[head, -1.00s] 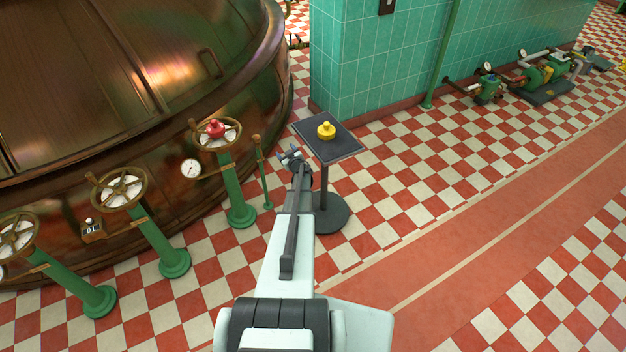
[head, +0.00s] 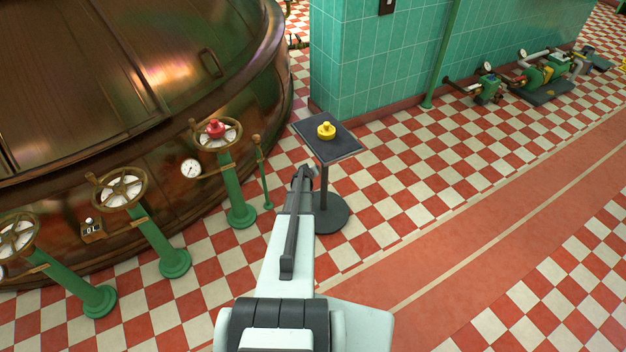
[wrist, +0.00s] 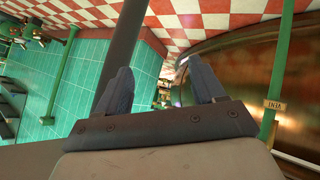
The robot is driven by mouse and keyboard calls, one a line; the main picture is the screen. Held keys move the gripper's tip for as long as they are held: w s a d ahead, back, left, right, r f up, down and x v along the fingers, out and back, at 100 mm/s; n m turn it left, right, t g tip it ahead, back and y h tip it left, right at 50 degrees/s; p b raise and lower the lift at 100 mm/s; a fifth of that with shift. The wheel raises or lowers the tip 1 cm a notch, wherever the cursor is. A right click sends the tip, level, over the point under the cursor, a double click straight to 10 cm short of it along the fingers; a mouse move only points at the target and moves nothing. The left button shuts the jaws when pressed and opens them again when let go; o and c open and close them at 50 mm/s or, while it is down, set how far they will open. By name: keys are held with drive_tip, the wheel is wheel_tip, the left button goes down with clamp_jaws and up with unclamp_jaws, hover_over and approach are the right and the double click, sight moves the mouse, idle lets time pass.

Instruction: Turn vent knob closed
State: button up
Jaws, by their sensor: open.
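A red knob (head: 214,128) sits on the hub of a handwheel on a green post. A yellow knob (head: 326,130) sits on a dark pedestal plate (head: 345,147).
Handwheels (head: 120,188) on green posts stand before the large copper kettle (head: 120,80). A green-tiled wall (head: 380,60) is behind. Checkered floor at right is open.

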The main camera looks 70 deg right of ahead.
drive_tip(key=shift+s+a+f+m+g+y, duration=0.15)
drive_tip(key=shift+s+a+f+g+y, duration=0.15)
drive_tip(key=shift+s+a, duration=0.35)
drive_tip(key=shift+s+a+f+m+g+y, duration=0.2)
drive_tip(key=shift+s+a+y, duration=0.15)
drive_tip(key=shift+a, duration=0.4)
drive_tip(key=m+t+h, duration=0.4)
drive_tip(key=t+h, duration=0.1)
drive_tip(key=h, duration=0.4)
approach(256, 135)
drive_tip(key=x, duration=1)
drive_tip(key=shift+w+d+f, duration=0.1)
drive_tip(key=shift+d+f, duration=0.25)
drive_tip(key=shift+c, duration=0.4)
